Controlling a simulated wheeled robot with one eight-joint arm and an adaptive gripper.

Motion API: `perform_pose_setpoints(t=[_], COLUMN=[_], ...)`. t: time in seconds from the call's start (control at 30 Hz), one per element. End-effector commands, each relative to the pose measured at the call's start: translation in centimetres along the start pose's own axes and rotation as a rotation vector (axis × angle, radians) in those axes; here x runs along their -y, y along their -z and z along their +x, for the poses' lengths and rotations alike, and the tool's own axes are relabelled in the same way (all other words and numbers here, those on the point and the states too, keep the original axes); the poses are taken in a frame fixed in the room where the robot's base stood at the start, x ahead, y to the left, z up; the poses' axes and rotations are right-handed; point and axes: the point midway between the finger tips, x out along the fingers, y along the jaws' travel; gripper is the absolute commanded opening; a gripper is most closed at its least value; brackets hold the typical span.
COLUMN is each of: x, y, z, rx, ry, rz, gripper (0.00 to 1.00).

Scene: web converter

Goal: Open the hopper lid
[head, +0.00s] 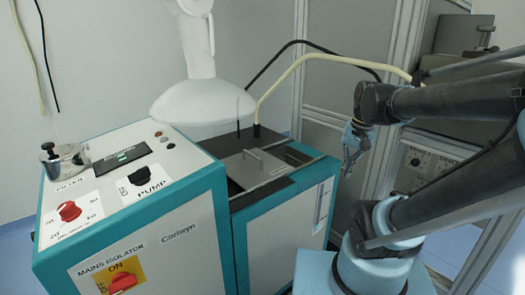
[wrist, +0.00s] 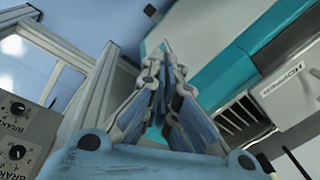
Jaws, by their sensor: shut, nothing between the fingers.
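The hopper lid (head: 268,172) is a flat grey metal plate with a raised bar handle (head: 256,153), lying flat on top of the lower right section of the teal and white machine (head: 150,235). My gripper (head: 347,170) is to the right of the lid, beyond the machine's right edge, with its fingers pointing down. It is shut and empty, apart from the lid. In the wrist view my gripper's fingers (wrist: 165,50) come together beside the machine's teal edge (wrist: 230,65).
A white dome-shaped hood (head: 203,100) stands behind the machine. A cream hose (head: 290,72) and a black cable arch over behind the lid. A red knob (head: 69,211) and other controls sit on the left panel. A framed cabinet (head: 420,160) stands behind my arm.

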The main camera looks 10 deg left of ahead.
Motion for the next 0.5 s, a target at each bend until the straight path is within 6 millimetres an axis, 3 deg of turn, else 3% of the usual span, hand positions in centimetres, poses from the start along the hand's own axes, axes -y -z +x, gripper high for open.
perform_pose_setpoints(t=[0.2,0.5], x=[5.7,14.1], y=[3.3,7.2], z=[-2.6,-4.4], rx=[0.096,0.242], ry=[0.037,0.048], rz=[0.124,0.294], gripper=[0.00,0.00])
